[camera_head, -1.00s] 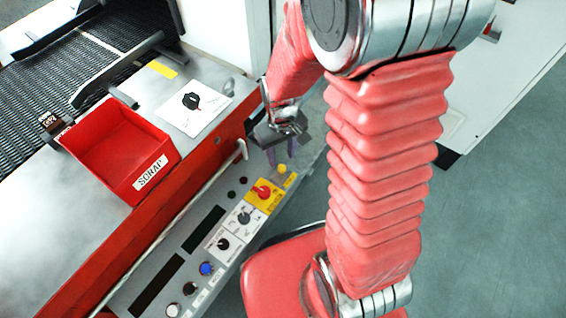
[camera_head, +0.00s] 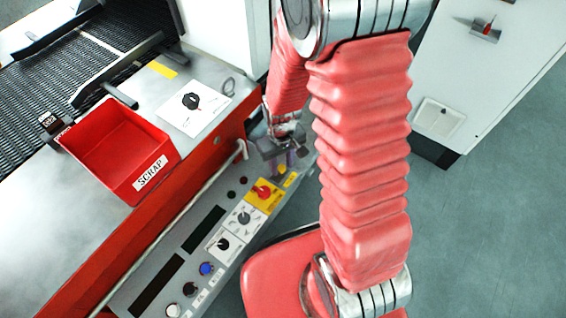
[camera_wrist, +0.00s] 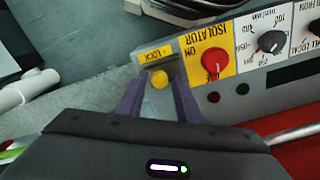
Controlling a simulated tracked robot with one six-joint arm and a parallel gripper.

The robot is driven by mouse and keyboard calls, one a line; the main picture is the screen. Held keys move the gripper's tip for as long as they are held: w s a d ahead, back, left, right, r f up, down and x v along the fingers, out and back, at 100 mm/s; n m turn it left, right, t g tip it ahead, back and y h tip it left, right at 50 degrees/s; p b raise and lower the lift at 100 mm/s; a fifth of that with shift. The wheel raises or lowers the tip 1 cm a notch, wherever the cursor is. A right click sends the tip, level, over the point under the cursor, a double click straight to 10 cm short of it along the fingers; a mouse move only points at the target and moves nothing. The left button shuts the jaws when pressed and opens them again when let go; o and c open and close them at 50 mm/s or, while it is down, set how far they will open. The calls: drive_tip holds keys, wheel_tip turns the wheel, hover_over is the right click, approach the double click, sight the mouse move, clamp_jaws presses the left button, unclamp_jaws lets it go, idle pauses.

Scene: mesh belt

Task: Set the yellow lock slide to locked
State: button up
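The yellow lock slide shows as a round yellow knob (camera_wrist: 160,79) in the wrist view, beside a yellow LOCK label (camera_wrist: 155,54) on the grey control panel. In the head view the knob (camera_head: 282,169) is small and partly hidden by my gripper. My gripper (camera_wrist: 158,90) is open, with one purple finger on each side of the knob and a visible gap to it on both sides. In the head view my gripper (camera_head: 284,163) is low over the panel's far end. I cannot tell the fingertips' height above the panel.
The red isolator knob (camera_wrist: 214,62) on its yellow plate is close to the right finger in the wrist view. Further dials (camera_head: 244,218) and a blue button (camera_head: 207,268) line the panel. A red SCRAP bin (camera_head: 118,150) stands to the left.

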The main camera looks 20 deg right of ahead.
clamp_jaws()
idle(0.3)
